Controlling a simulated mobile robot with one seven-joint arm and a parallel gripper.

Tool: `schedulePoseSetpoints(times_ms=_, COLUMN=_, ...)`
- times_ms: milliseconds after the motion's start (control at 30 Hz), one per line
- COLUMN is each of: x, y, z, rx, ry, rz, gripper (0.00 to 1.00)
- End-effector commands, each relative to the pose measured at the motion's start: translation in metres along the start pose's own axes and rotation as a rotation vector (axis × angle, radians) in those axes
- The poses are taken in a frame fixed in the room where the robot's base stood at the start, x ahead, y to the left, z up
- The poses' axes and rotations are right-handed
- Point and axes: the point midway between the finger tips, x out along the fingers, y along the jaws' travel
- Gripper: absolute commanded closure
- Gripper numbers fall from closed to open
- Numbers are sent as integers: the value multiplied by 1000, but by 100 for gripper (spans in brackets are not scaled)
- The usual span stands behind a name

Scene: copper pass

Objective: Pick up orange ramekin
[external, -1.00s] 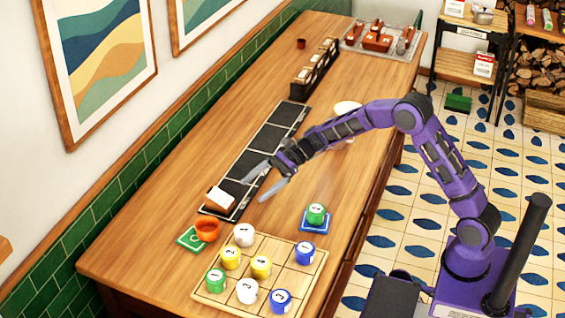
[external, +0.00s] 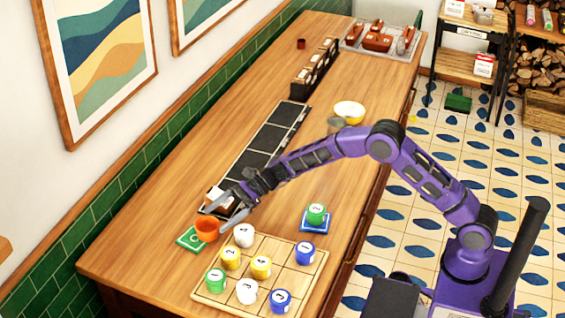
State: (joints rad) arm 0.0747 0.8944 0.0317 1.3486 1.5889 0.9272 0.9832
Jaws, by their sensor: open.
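The orange ramekin (external: 207,229) stands upright on a green square coaster (external: 189,240) at the near left of the wooden counter. My gripper (external: 229,212) is open and empty. Its two fingers point toward the ramekin from the upper right. One fingertip appears close to the ramekin's rim and the other lies to its right; I cannot tell whether either touches it. The gripper partly hides a white block (external: 216,193) on the near end of the black tiled strip.
A wooden board (external: 312,280) with several numbered white, yellow, green and blue cups lies just right of the ramekin; a white cup (external: 244,236) is nearest. A green cup (external: 316,213) sits on a blue coaster (external: 314,226). The black strip (external: 268,138) runs back along the counter.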

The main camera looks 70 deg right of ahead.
Motion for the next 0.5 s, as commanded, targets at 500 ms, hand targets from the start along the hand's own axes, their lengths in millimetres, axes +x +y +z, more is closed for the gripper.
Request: schedulePoseSetpoints(times_ms=500, x=33, y=1, z=-2, rx=0, ry=0, rz=0, gripper=2)
